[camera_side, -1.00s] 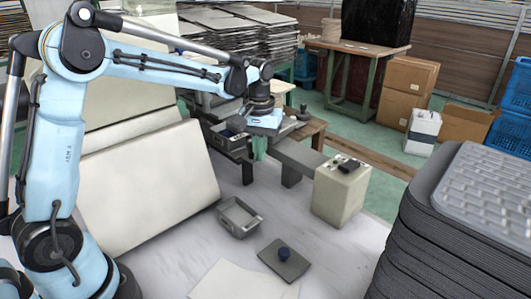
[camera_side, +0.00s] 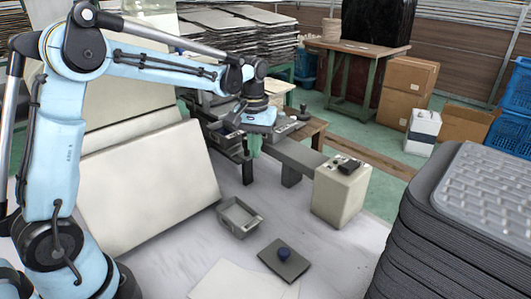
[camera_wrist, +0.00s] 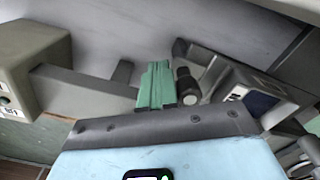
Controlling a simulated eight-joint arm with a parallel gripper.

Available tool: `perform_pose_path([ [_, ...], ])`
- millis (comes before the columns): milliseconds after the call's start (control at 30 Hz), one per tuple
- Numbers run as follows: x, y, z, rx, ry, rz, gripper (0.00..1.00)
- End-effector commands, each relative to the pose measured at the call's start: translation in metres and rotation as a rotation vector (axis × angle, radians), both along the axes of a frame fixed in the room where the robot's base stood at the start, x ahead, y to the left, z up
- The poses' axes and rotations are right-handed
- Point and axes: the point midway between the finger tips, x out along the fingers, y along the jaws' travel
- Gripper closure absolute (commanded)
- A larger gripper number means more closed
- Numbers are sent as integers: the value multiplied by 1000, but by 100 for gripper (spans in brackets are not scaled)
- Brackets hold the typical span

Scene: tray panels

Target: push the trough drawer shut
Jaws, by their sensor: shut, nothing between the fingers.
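The trough drawer (camera_side: 229,143) is a dark grey, open-topped trough that juts from the machine at the back centre. In the wrist view the trough (camera_wrist: 236,82) is at the right, with a dark blue patch inside. My gripper (camera_side: 254,153) points down just right of the trough in the side view, its green fingers shut and empty. In the wrist view my gripper (camera_wrist: 157,92) is centre, left of a black round knob (camera_wrist: 187,85) by the trough's end. I cannot tell whether the fingers touch the trough. My wrist hides part of the machine.
A beige box (camera_side: 341,195) on a grey rail stands right of my gripper. A small grey bin (camera_side: 239,220) and a dark plate with a blue knob (camera_side: 284,254) lie in front. A large pale panel (camera_side: 145,185) leans at left. Stacked grey trays (camera_side: 450,215) fill the right foreground.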

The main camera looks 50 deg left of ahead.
Motion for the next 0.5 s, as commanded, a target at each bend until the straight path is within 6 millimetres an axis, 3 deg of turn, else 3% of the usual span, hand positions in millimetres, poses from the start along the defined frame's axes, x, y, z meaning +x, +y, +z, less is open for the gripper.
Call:
perform_pose_path([
  [500,0,19,0,1,1,0,100],
])
